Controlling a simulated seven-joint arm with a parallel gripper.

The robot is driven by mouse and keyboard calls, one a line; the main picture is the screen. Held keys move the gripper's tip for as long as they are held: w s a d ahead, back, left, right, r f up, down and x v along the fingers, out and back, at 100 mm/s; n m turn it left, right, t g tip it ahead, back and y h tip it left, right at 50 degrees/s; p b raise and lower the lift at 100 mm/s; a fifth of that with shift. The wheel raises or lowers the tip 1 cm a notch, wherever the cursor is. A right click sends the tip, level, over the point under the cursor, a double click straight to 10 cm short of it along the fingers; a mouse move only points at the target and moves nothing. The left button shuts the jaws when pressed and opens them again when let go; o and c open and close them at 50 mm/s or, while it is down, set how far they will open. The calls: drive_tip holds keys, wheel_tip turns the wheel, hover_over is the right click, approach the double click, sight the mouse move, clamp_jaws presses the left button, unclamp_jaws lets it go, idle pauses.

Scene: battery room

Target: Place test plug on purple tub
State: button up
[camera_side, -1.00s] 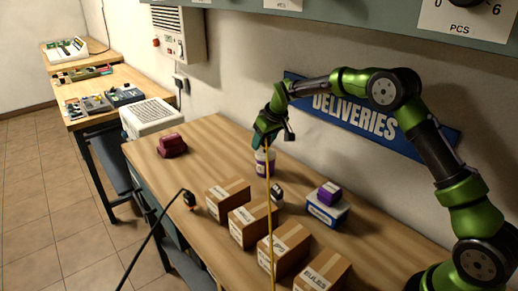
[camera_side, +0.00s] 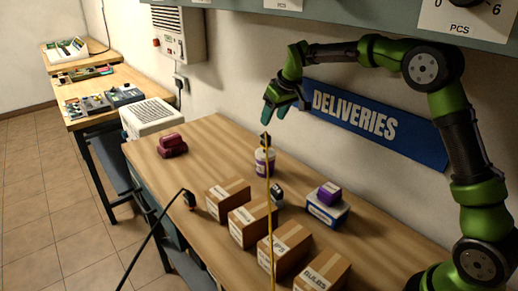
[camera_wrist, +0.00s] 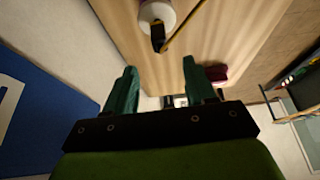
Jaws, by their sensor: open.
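The test plug, a small black plug (camera_side: 265,141) on a yellow cable, sits on top of the purple tub (camera_side: 265,163), a white tub with a purple band. In the wrist view the plug (camera_wrist: 158,38) shows against the white tub top (camera_wrist: 157,12), partly cut off by the frame edge. My gripper (camera_side: 273,115) is open and empty, above the plug and apart from it. In the wrist view its green fingers (camera_wrist: 160,72) are spread with nothing between them.
Several labelled cardboard boxes (camera_side: 251,222) stand along the bench front. A blue-and-white box (camera_side: 328,212) with a purple block (camera_side: 329,194) stands right. A dark red object (camera_side: 172,145) lies left. Another black plug (camera_side: 189,199) on a black cable is at the front edge. The yellow cable (camera_side: 270,215) runs forward.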

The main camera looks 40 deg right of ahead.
drive_tip(key=s+a+r+m+t, duration=0.1)
drive_tip(key=s+a+r, duration=0.25)
drive_tip(key=s, duration=0.45)
drive_tip(key=s+a+r+m, duration=0.1)
drive_tip(key=s+a+r, duration=0.1)
drive_tip(key=s+r, duration=0.4)
drive_tip(key=s+a+f+m+y, duration=0.1)
drive_tip(key=s+f, duration=0.1)
drive_tip(key=s, duration=0.8)
drive_tip(key=s+a+f+m+t+y, duration=0.1)
drive_tip(key=s+a+f, duration=0.1)
drive_tip(key=s, duration=0.8)
drive_tip(key=shift+f, duration=0.65)
